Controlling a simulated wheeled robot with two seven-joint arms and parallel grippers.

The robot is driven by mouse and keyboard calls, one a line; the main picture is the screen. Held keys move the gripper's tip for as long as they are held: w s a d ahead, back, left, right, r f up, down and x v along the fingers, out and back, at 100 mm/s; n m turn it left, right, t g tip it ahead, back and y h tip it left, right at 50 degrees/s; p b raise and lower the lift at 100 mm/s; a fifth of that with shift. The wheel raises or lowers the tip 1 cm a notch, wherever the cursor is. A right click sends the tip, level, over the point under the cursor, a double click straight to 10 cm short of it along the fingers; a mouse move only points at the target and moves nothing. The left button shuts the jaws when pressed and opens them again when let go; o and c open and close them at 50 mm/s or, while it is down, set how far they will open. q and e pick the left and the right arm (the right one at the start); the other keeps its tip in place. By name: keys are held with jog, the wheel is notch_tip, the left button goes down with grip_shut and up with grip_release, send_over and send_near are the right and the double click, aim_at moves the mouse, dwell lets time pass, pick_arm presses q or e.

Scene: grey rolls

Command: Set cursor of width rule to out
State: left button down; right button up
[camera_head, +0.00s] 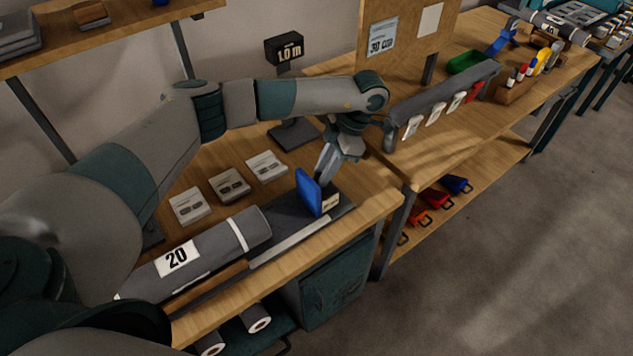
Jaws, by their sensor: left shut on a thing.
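The width rule (290,242) is a pale strip along the front edge of the near bench. Its cursor (308,193) is a blue upright plate at the right part of the rule, with a small cream block beside its foot. My left gripper (327,170) comes down from above and is shut on the cursor; its fingertips are partly hidden behind the blue plate. A grey roll (225,237) marked 20 lies on the bench to the left of the cursor. My right gripper is not in view.
Several pale label cards (229,185) lie behind the roll. A black 1.0 m sign (285,49) stands at the back. A grey rail with tags (440,98) sits on the right bench. Rolls (257,319) lie on the shelf below. The floor at right is clear.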

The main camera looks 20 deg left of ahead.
pick_arm(q)
jog(key=shift+w+d, duration=0.1)
jog(key=shift+w, duration=0.05)
jog(key=c, duration=1.7)
grip_release()
jog(key=shift+o, duration=0.9)
jog(key=shift+r, duration=0.1)
